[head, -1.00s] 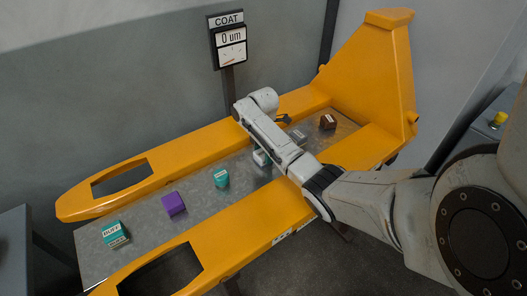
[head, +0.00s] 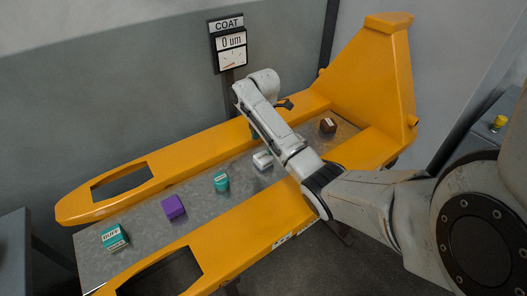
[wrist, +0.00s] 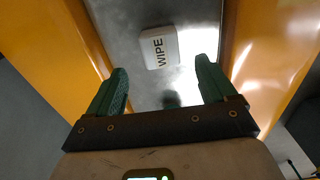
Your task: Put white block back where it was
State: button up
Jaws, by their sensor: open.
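In the head view a white block (head: 262,160) lies on the grey metal surface (head: 205,190), just left of my arm. In the wrist view a pale block with a WIPE label (wrist: 160,47) lies ahead of my gripper (wrist: 161,64). I cannot tell for certain whether it is the same block. My gripper is open, with its green fingers apart and nothing held between them. The WIPE block sits beyond the fingertips, apart from them. In the head view my arm hides most of the gripper and part of the surface.
A teal block (head: 221,182), a purple block (head: 173,207) and a larger teal block (head: 115,237) lie to the left. A brown block (head: 327,126) lies to the right. Orange side beams (head: 240,230) flank the surface. A COAT gauge sign (head: 229,45) stands behind.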

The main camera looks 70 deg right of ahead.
aim_at(264, 156)
notch_tip(264, 156, up, 5)
jog(key=shift+r+p, duration=0.1)
jog(key=shift+p, duration=0.65)
